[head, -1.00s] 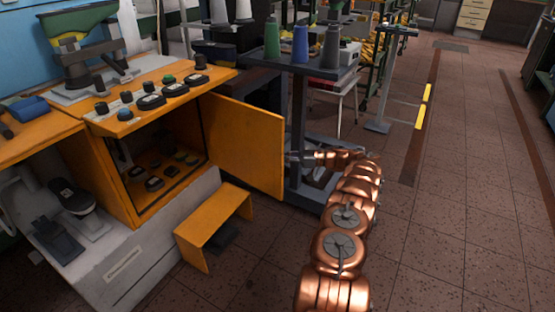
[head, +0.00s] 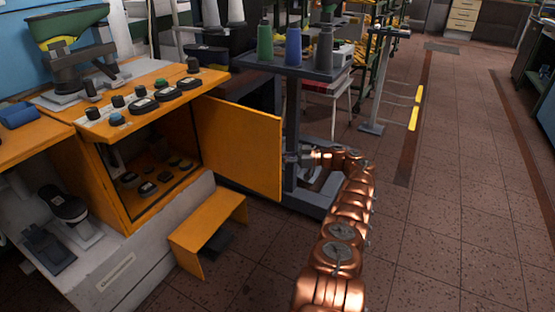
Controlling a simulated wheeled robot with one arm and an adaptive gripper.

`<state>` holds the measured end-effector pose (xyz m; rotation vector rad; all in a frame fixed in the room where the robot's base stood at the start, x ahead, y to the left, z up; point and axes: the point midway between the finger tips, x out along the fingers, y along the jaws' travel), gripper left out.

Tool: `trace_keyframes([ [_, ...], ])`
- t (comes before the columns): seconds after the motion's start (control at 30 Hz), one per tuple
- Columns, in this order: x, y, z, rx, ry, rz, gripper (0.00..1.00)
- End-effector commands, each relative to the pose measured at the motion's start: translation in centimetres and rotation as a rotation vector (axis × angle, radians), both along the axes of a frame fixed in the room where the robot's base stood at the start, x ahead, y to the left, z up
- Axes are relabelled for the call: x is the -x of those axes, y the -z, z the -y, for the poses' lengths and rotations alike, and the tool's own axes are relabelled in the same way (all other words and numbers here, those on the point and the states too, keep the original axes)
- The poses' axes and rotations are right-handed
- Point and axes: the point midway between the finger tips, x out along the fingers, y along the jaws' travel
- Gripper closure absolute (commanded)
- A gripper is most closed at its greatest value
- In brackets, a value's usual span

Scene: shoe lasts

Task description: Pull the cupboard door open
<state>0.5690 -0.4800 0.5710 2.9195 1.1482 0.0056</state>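The orange cupboard door (head: 238,147) stands wide open, swung out to the right of the orange cupboard (head: 112,190). The cupboard's inside shows, with several small dark round items on its floor. My gripper (head: 290,157) is at the door's outer right edge, at the end of my copper-coloured arm. Its fingers are small and partly hidden by the door's edge and the dark post, so I cannot tell whether they touch the door or are open or shut.
A dark stand (head: 292,120) with thread cones on top stands right behind the door. An orange step (head: 207,232) sits on the floor below the cupboard. A pedal unit (head: 62,215) is at the left. The tiled floor to the right (head: 455,200) is clear.

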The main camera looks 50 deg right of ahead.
Motion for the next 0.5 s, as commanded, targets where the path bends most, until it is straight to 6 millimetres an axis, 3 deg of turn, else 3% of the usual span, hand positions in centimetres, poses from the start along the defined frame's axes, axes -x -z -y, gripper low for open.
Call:
trace_keyframes([
  [0.23,0.13,-0.02,0.12,-0.002,0.002,-0.004,1.0],
  [0.27,0.13,-0.02,0.12,-0.002,0.002,-0.004,0.86],
  [0.5,-0.04,-0.02,-0.05,-0.001,-0.001,-0.004,0.63],
])
